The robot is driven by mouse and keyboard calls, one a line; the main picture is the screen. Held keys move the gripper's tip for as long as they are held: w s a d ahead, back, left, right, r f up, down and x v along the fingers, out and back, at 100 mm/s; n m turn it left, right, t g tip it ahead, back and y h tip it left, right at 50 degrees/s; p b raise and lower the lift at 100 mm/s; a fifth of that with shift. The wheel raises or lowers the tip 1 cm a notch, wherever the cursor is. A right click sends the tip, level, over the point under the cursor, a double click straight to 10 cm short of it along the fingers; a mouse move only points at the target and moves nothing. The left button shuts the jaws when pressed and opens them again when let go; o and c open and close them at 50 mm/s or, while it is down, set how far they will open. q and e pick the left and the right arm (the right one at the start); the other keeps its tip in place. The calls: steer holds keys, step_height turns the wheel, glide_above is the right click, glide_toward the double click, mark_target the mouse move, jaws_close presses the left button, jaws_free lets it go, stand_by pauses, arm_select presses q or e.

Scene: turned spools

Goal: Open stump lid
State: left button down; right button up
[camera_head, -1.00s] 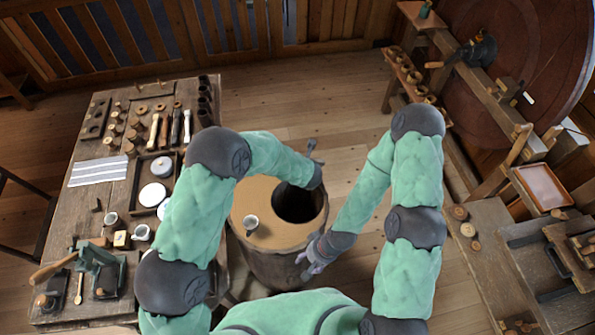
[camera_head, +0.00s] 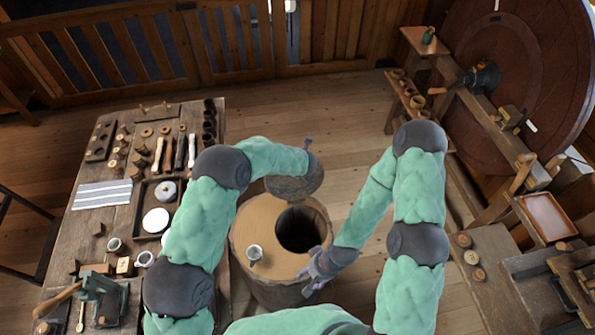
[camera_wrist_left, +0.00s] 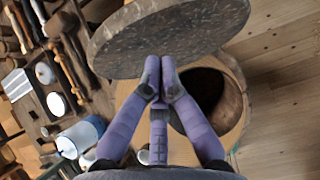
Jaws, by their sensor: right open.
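The stump (camera_head: 258,222) stands in front of me with a pale top and a dark round opening (camera_head: 297,231) uncovered at its right. The lid (camera_head: 297,187), a dark round disc, is in the air above the stump's far side, tilted and apart from it. The lid (camera_wrist_left: 170,35) also fills the top of the left wrist view. My left gripper (camera_wrist_left: 160,78) has its fingers together at the lid's rim, shut on it; in the head view this hand is largely hidden. My right gripper (camera_head: 318,266) is open and empty beside the opening, at the stump's right front rim.
A workbench (camera_head: 85,225) with tools, cups and turned pieces is at the left. Another bench (camera_head: 490,225) and a large wheel (camera_head: 530,80) are at the right. The floor behind the stump is clear.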

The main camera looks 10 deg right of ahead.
arm_select(q)
steer(key=shift+w, duration=0.3)
steer(key=shift+r, duration=0.1)
steer(key=v, duration=1.1)
steer(key=shift+s+r, duration=0.3)
